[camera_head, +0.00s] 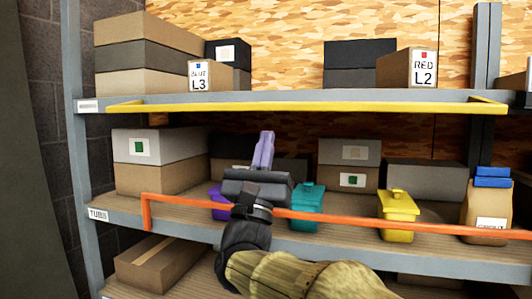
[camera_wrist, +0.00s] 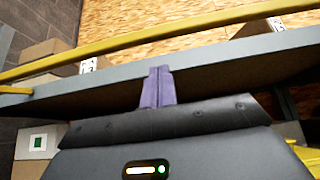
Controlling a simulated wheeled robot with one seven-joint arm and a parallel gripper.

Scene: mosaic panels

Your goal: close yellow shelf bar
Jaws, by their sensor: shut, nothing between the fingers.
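The yellow shelf bar (camera_head: 300,107) runs along the front of the upper shelf (camera_head: 290,97). Its short end arms reach out forward from the shelf edge, so the bar lies about level with the board rather than upright above it. In the wrist view the yellow bar (camera_wrist: 150,37) crosses the top, beyond and above the fingers. My gripper (camera_head: 264,150) has purple fingers, pressed together and pointing up, below the upper shelf and apart from the bar. In the wrist view the gripper (camera_wrist: 158,87) shows in front of the grey shelf edge, with nothing held.
An orange bar (camera_head: 350,218) stands raised across the lower shelf, close to my arm. Behind it are a teal bin (camera_head: 307,208), a yellow bin (camera_head: 398,212) and several boxes. Boxes labelled L3 (camera_head: 199,76) and L2 (camera_head: 422,68) stand on the upper shelf.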

